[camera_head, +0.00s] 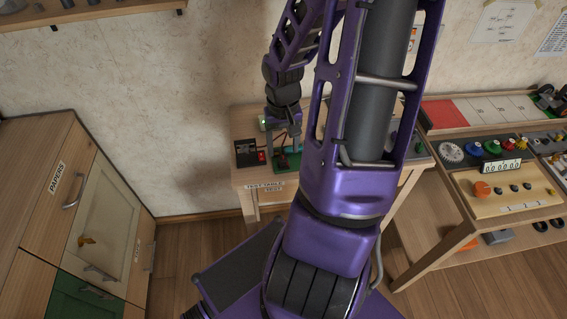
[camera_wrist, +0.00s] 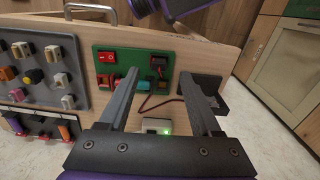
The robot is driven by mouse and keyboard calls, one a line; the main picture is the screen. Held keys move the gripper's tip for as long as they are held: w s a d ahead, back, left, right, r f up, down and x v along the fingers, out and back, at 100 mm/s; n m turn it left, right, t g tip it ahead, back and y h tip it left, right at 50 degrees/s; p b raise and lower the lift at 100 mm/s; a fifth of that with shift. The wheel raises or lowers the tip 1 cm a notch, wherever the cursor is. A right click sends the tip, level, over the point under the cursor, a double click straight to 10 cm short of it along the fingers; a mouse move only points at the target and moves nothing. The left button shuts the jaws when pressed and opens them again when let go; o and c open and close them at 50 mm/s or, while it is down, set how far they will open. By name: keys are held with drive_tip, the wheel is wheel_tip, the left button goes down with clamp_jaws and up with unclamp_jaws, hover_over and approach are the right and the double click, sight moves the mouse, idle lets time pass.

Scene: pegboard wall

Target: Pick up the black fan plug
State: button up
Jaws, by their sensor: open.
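A small black block, which looks like the fan plug (camera_wrist: 158,61), sits on the upper right of a green panel (camera_wrist: 121,58). In the wrist view it shows just beyond and between the fingertips of my gripper (camera_wrist: 159,76). The gripper is open, with its fingers apart and nothing seen held between them. In the head view my gripper (camera_head: 284,141) is above the small table, over the green panel (camera_head: 291,168); a dark part there is too small to identify. A thin dark cable (camera_wrist: 165,101) curves between the fingers towards a black box (camera_wrist: 213,86) at the right.
A red switch (camera_wrist: 107,57) and other coloured parts share the green panel. A small box with a green light (camera_wrist: 155,125) lies near the gripper. A grey board of knobs (camera_wrist: 38,72) and a metal handle (camera_wrist: 90,9) are left. A cabinet (camera_head: 75,205) stands left.

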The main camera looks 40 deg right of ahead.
sight(284, 159)
wheel_tip(284, 159, down, 5)
drive_tip(key=shift+w+d+r+b, duration=0.15)
drive_tip(key=shift+b, duration=0.4)
clamp_jaws()
